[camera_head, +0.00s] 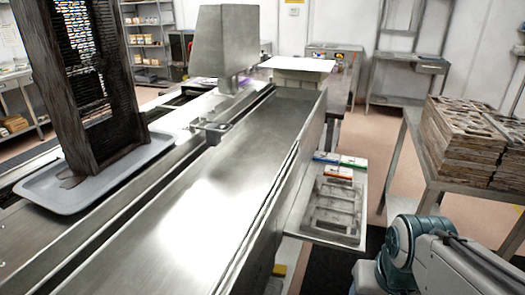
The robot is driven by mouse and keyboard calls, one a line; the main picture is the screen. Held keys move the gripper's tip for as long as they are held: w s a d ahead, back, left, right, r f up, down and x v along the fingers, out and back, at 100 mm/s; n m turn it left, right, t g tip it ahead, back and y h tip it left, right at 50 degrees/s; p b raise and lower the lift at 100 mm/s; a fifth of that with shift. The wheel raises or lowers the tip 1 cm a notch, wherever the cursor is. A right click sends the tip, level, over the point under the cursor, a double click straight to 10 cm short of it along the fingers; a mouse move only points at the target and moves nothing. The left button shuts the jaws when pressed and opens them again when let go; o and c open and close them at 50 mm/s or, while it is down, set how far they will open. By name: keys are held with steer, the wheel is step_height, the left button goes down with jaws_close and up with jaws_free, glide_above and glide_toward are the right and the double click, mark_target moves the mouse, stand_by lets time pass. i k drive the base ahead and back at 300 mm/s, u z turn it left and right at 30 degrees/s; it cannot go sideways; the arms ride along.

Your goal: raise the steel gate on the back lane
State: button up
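Two steel lanes run side by side away from me. The wide front lane (205,195) is bare. The narrower back lane (165,150) runs along its left side. A small steel piece with dark ends (211,128) sits low across the back lane near its inner rail; it looks like the gate, but I cannot tell for sure whether it is down. A tall grey steel housing (224,40) stands on a post behind it. My gripper is not in view; only teal and grey links of my arm show at the lower right, well apart from the lanes.
A grey tray (45,188) holding a tall dark slatted stand (85,80) rests at the left. A side shelf (300,228) holds a metal mould frame (335,208) and small coloured boxes (340,163). Stacked moulds (465,140) fill a right-hand table. Floor shows between.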

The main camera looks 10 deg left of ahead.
mark_target(212, 131)
steer(key=z, duration=0.05)
steer(key=k, duration=0.6)
steer(key=z, duration=0.55)
steer(key=i, duration=1.15)
steer(key=u, duration=0.75)
steer(key=i, duration=0.4)
steer(key=u, duration=0.5)
